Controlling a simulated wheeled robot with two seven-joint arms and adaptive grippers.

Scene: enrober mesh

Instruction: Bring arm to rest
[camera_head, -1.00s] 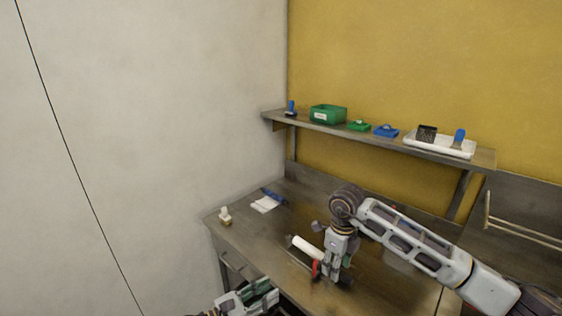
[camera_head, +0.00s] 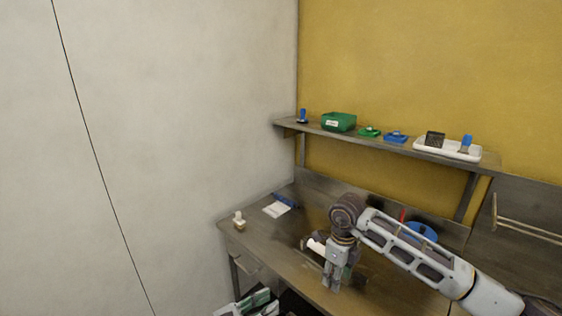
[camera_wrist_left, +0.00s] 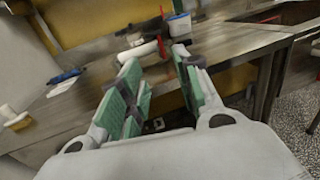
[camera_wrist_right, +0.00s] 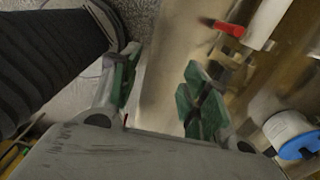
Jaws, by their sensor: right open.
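My right arm reaches across the workbench (camera_head: 265,248) from the right in the head view. Its gripper (camera_head: 332,285) points down near the bench's front edge. In the right wrist view my right gripper (camera_wrist_right: 162,68) is open, with its green-padded fingers apart and nothing between them. My left gripper (camera_head: 248,304) shows only in part at the bottom edge of the head view, low in front of the bench. In the left wrist view my left gripper (camera_wrist_left: 156,62) is open and empty, facing the bench.
A white cylinder (camera_wrist_right: 268,22) and a red-handled item (camera_wrist_right: 222,27) lie near the right gripper. A blue-and-white tub (camera_wrist_right: 290,135) stands behind the right arm. A white-topped item (camera_head: 239,219) and a white cloth (camera_head: 277,209) are at left. The shelf (camera_head: 380,144) holds bins and a tray.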

